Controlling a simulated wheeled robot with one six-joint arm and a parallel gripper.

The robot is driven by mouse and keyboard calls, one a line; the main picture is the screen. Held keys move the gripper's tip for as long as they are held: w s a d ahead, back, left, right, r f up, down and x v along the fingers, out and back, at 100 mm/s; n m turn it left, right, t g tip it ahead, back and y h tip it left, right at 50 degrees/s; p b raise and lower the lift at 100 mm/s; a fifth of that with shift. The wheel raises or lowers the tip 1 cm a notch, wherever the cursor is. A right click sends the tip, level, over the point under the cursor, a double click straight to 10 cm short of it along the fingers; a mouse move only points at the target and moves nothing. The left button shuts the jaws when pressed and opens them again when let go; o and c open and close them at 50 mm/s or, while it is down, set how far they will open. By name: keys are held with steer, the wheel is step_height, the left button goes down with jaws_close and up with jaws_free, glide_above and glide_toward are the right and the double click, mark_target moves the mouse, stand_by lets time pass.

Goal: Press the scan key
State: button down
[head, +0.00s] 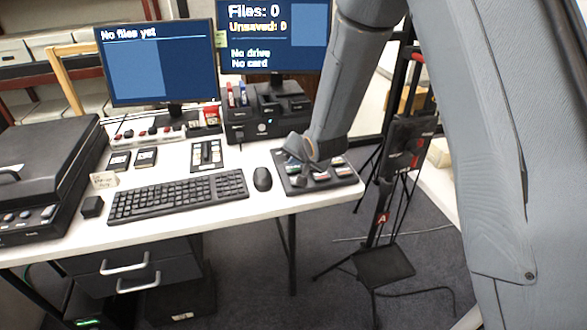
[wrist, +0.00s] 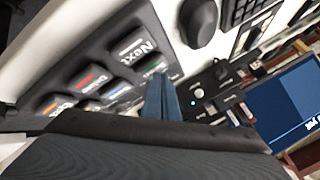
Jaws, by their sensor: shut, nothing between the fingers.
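A dark key pad (head: 344,181) with several labelled keys, each with a coloured stripe, lies at the right end of the white desk. My gripper (head: 297,163) is shut and empty over the pad's left part and hides some keys. In the wrist view my shut gripper (wrist: 163,92) points at the pad near a key with a green stripe (wrist: 152,66). A key reading "Next" (wrist: 128,46) is beside it; keys with red, blue and orange stripes show to the left. I cannot read the scan label, nor tell whether the fingertips touch a key.
A mouse (head: 262,179) and a keyboard (head: 178,197) lie left of the pad. A black flatbed scanner (head: 40,160) stands at the far left. A black stand (head: 385,265) is right of the desk.

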mark_target(294, 170)
steer(key=shift+f, duration=0.5)
stand_by(0.8)
steer(key=shift+r, duration=0.1)
steer(key=shift+r+p, duration=0.5)
steer(key=shift+r, duration=0.35)
steer(key=shift+r+p, duration=1.9)
steer(key=shift+r, duration=0.6)
